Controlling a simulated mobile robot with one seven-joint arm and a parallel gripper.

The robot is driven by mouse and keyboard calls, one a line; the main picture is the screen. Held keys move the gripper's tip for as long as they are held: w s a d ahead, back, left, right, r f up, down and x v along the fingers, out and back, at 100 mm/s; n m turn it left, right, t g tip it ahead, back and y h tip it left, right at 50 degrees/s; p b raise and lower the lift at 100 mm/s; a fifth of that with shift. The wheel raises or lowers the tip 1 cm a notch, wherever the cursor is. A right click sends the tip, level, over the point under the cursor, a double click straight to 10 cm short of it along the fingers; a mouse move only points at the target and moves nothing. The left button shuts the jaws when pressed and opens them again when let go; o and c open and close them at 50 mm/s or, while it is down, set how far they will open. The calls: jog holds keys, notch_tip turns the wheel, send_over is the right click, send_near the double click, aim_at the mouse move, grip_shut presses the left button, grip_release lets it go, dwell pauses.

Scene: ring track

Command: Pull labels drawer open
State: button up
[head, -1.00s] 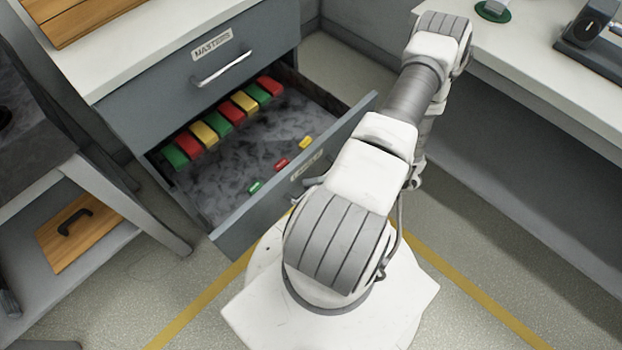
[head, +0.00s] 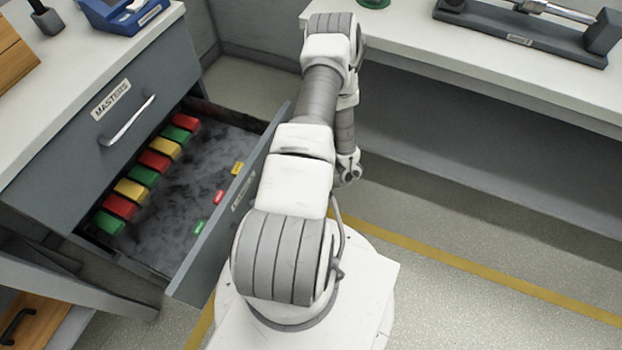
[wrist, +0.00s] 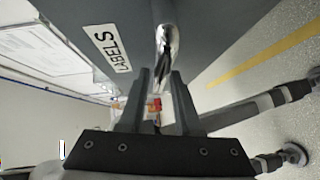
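The labels drawer, whose grey front (head: 230,205) stands out from the cabinet, is pulled well open in the head view. Its plate (wrist: 113,48) reads LABELS in the wrist view. Its shiny metal handle (wrist: 168,42) runs down to between the two dark fingers of my gripper (wrist: 162,82). The fingers are a little apart with the handle between their tips; whether they press on it is unclear. My arm hides the gripper and the handle in the head view.
Red, yellow and green blocks (head: 145,176) line the drawer's back, with small ones near its front. The shut MASTERS drawer (head: 110,130) is above. A white bench (head: 440,60) with a grey device stands right. Open floor (head: 450,300) lies right of my base.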

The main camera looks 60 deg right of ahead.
jog(key=p+v, duration=0.1)
jog(key=v, duration=1.4)
jog(key=shift+s+d+r, duration=0.15)
jog(key=shift+s+d, duration=0.05)
jog(key=shift+s, duration=0.1)
